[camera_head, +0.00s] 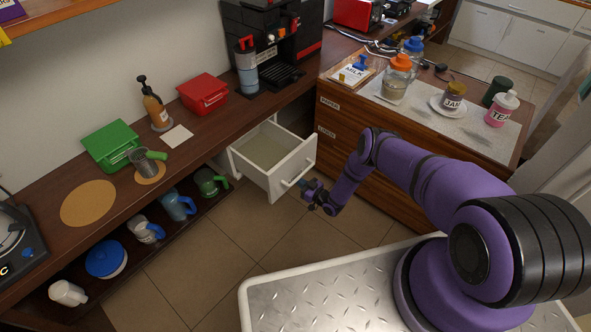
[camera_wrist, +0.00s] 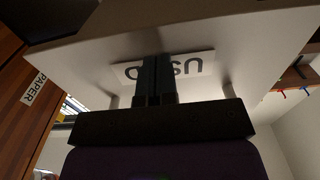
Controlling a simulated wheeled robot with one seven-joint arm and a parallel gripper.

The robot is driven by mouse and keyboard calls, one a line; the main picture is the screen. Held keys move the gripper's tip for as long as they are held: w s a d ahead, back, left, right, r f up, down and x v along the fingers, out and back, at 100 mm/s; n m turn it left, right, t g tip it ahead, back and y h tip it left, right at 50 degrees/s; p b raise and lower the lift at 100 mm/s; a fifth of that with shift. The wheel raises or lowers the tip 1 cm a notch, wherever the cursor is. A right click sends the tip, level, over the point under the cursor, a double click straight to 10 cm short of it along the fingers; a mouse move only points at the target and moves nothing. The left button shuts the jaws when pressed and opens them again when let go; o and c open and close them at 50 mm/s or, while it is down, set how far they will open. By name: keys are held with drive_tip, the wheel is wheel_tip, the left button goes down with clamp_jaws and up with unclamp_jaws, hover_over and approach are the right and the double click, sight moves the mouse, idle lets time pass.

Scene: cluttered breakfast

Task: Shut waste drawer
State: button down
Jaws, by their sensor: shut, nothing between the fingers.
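The waste drawer (camera_head: 285,178) is a white, empty-looking box pulled out from under the dark wooden counter in the head view. Its bar handle (camera_head: 298,170) is on the front panel. My gripper (camera_head: 307,190) is just in front of the panel, at the handle's lower end. In the wrist view the white drawer front (camera_wrist: 215,85) fills most of the picture, with an upside-down, partly covered label (camera_wrist: 188,68). My gripper's dark fingers (camera_wrist: 158,75) are together and empty, pointing at the panel over the label. I cannot tell whether they touch it.
A wooden cabinet (camera_head: 338,140) with labelled drawers stands close right of the drawer. Open shelves with mugs (camera_head: 178,204) lie to its left. The counter above holds a red box (camera_head: 203,94) and a coffee machine (camera_head: 275,45). Tiled floor (camera_head: 230,245) is free in front.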

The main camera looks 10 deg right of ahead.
drive_tip(key=shift+w+a, duration=0.3)
drive_tip(key=shift+w, duration=0.1)
drive_tip(key=shift+w+a, duration=0.2)
drive_tip(key=shift+w, duration=0.05)
drive_tip(key=shift+w+a, duration=0.1)
idle(0.4)
